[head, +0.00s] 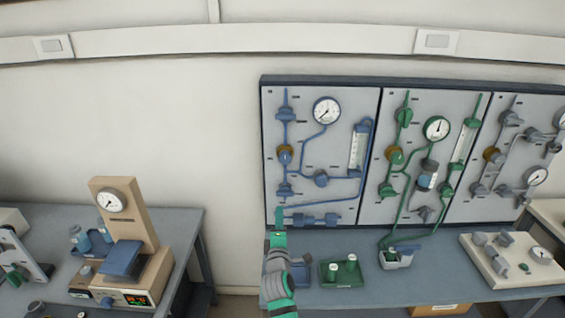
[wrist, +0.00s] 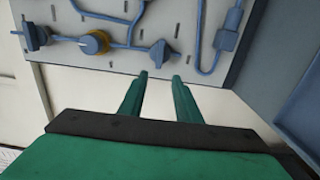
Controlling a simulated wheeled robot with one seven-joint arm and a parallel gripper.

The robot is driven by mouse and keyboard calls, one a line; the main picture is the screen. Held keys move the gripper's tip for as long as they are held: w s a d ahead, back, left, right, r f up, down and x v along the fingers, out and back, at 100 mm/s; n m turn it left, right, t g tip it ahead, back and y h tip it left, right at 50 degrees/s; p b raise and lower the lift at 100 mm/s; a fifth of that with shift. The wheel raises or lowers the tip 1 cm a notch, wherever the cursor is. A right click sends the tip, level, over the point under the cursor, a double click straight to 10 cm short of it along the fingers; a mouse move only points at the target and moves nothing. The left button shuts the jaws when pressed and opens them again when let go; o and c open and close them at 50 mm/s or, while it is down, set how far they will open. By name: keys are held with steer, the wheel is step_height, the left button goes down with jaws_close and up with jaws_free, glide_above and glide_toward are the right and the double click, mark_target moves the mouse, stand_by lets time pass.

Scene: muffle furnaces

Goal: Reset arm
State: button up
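My gripper (head: 279,219) shows in the head view as a green and grey arm end, in front of the lower left part of the blue-piped panel (head: 337,175). In the wrist view my gripper (wrist: 160,78) shows two green fingers standing apart with nothing between them. Beyond the fingertips are the panel's lower edge and white wall. The fingertips look apart from the panel, though the exact gap is hard to tell.
A bench (head: 350,298) below the panels holds a green tray (head: 342,273) and a white block with fittings (head: 510,262). Green (head: 423,150) and grey (head: 520,150) piped panels hang to the right. A second bench (head: 185,222) at left holds a device with a gauge (head: 125,215). Bare wall lies between.

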steer(key=s+a+f+m, duration=0.2)
steer(key=s+f+m, duration=0.25)
steer(key=s, duration=0.65)
steer(key=s+a+f+m+g, duration=0.1)
steer(key=s+a+f+m, duration=0.2)
steer(key=s+f, duration=0.5)
steer(key=s+a+f+m, duration=0.2)
steer(key=s+f+m, duration=0.15)
steer(key=s, duration=0.95)
steer(key=s+d+r+m, duration=0.2)
steer(key=s+d, duration=0.1)
steer(key=s, duration=0.6)
steer(key=s+d+r+m+g, duration=0.1)
steer(key=s+d+r+m, duration=0.1)
steer(key=s, duration=0.8)
steer(key=s+d+r+m, duration=0.2)
steer(key=s+d+m, duration=0.1)
steer(key=s, duration=0.7)
steer(key=shift+d+g, duration=0.3)
steer(key=shift+d, duration=0.1)
steer(key=shift+s+r, duration=0.1)
steer(key=shift+s, duration=0.1)
steer(key=shift+w, duration=0.15)
steer(key=shift+o, duration=0.4)
